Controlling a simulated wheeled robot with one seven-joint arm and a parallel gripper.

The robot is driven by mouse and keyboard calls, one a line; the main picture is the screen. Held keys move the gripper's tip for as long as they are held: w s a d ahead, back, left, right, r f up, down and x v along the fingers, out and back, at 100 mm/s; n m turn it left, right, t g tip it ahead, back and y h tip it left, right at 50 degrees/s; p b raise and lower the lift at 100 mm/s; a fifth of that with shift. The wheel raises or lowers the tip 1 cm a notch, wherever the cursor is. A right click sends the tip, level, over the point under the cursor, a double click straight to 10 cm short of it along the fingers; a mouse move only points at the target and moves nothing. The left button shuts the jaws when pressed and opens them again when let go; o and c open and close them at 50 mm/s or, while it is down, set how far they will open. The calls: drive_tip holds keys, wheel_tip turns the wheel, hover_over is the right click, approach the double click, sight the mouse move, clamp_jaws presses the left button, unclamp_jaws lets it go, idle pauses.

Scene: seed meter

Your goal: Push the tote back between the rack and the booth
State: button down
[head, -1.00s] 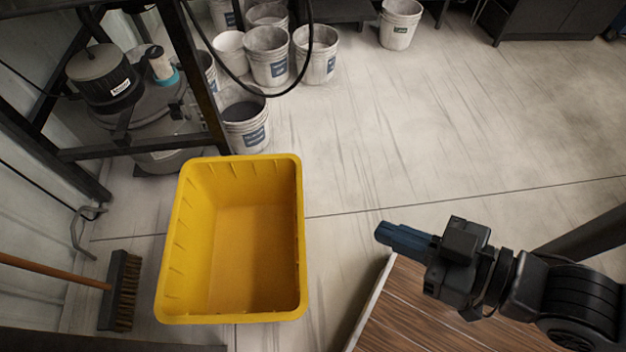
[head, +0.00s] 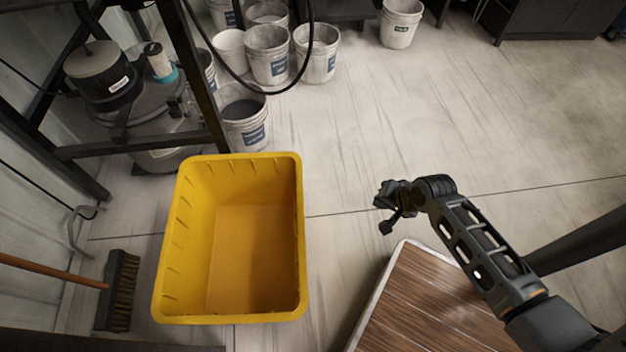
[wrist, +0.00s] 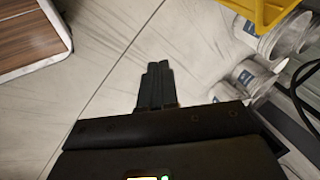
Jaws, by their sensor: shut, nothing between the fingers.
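The yellow tote (head: 231,238) stands upright and empty on the concrete floor, left of centre in the head view. Its far edge is close to the foot of a black metal rack (head: 203,80). A corner of the tote shows at the top right of the wrist view (wrist: 258,10). My gripper (wrist: 157,70) is shut and empty in the wrist view, over bare floor. In the head view my wrist is right of the tote, clear of it, and the fingers are hard to make out there. I cannot tell which thing is the booth.
Several white buckets (head: 268,55) stand beyond the tote, one (head: 244,118) close to its far edge. A black hose (head: 310,45) hangs there. A broom (head: 118,290) lies left of the tote. A wood-topped surface (head: 435,305) is at lower right. Open floor stretches to the upper right.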

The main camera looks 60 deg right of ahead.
drive_tip(key=w+d+m+t+y+b, duration=0.1)
drive_tip(key=w+d+m+y, duration=0.25)
drive_tip(key=w+m, duration=0.25)
drive_tip(key=w+d+m+t+y, duration=0.1)
drive_tip(key=w+d+m+y, duration=0.25)
drive_tip(key=w+m, duration=0.2)
drive_tip(key=w+a+f+b, duration=0.5)
drive_tip(key=w+a+f, duration=0.1)
drive_tip(key=w, duration=0.3)
drive_tip(key=shift+a+y, duration=0.4)
drive_tip(key=shift+a, duration=0.15)
drive_tip(key=shift+w, duration=0.1)
drive_tip(key=w+a+p, duration=0.3)
drive_tip(key=w+a, duration=0.9)
drive_tip(key=w, duration=0.3)
drive_tip(key=shift+w+f, duration=0.1)
